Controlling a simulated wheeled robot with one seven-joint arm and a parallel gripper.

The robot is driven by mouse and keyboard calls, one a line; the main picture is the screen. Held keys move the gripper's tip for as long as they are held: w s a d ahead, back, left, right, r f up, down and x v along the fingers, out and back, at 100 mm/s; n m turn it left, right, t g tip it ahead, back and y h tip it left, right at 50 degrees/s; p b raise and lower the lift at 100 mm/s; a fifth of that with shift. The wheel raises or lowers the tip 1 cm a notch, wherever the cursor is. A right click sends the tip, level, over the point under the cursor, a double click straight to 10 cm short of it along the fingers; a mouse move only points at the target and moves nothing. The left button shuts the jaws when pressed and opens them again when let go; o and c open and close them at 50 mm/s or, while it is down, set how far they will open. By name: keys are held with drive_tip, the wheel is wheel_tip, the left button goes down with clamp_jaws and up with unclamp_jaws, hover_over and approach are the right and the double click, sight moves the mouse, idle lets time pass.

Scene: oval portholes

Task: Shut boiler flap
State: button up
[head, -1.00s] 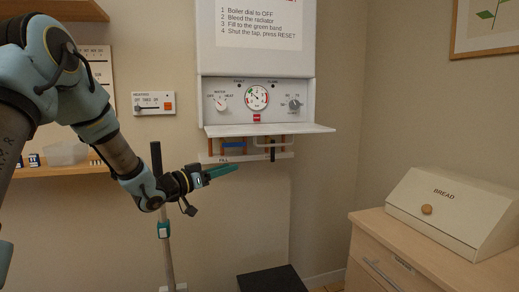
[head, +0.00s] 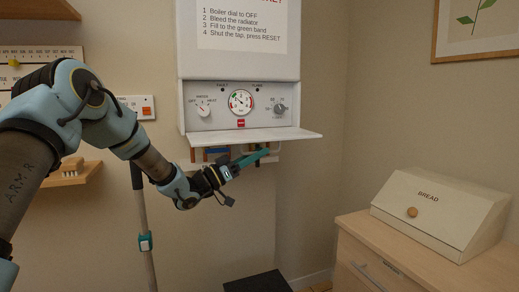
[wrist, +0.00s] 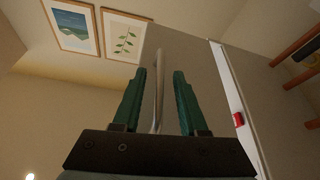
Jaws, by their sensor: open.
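The boiler flap (head: 255,137) is a white panel hanging open, about level, below the boiler's control panel in the head view. Its shaded underside (wrist: 205,75) seems to fill the middle right of the wrist view. A grey bar handle (wrist: 157,90) runs between my fingers in the wrist view, and I cannot tell whether either finger touches it. My gripper (head: 264,155) has green fingers and is just under the flap's front right part. In the wrist view my gripper (wrist: 168,78) is open, with one finger on each side of the bar.
The boiler panel (head: 213,116) has dials, a gauge and a red button (head: 241,124). Pipes and taps (head: 216,155) sit behind my gripper under the flap. A bread box (head: 440,210) stands on a wooden cabinet (head: 400,254) at right. A dark low block (head: 257,282) is on the floor.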

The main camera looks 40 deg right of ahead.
drive_tip(key=shift+s+d+r, duration=0.15)
drive_tip(key=shift+d+r, duration=0.05)
drive_tip(key=shift+d, duration=0.25)
clamp_jaws()
idle(1.2)
